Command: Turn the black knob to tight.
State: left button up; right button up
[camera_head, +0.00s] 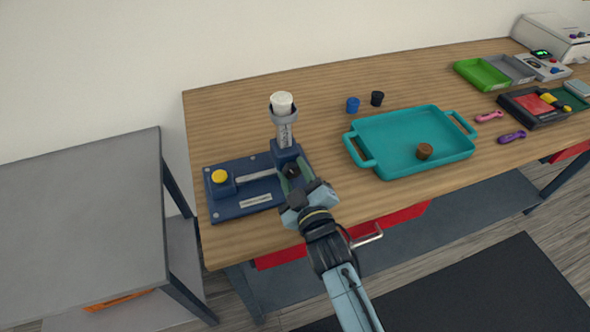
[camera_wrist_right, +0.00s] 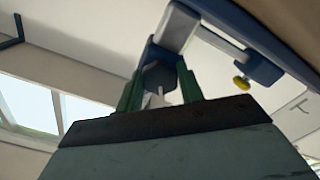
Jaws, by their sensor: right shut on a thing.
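The black knob (camera_head: 292,170) is on the front of the blue block at the foot of the upright post. My right gripper (camera_head: 296,181) reaches it from the front and is shut on it. In the right wrist view the dark, faceted knob (camera_wrist_right: 158,76) sits between the two green fingers of the gripper (camera_wrist_right: 160,90). The fingers hide part of the knob, and I cannot read any tight mark. The post (camera_head: 284,135) carries a ring with a white-topped piece (camera_head: 281,103). My left gripper is not in view.
A teal tray (camera_head: 385,130) with a brown piece (camera_head: 424,151) stands to the right. Blue (camera_head: 353,104) and black (camera_head: 377,98) caps stand behind it. A grey table (camera_head: 80,210) is at left.

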jog(key=shift+m+p, duration=0.45)
jog(key=shift+m, duration=0.65)
jog(key=o, duration=1)
jog(key=v, duration=1.3)
jog(key=shift+s+d, duration=0.1)
jog(key=shift+s, duration=0.1)
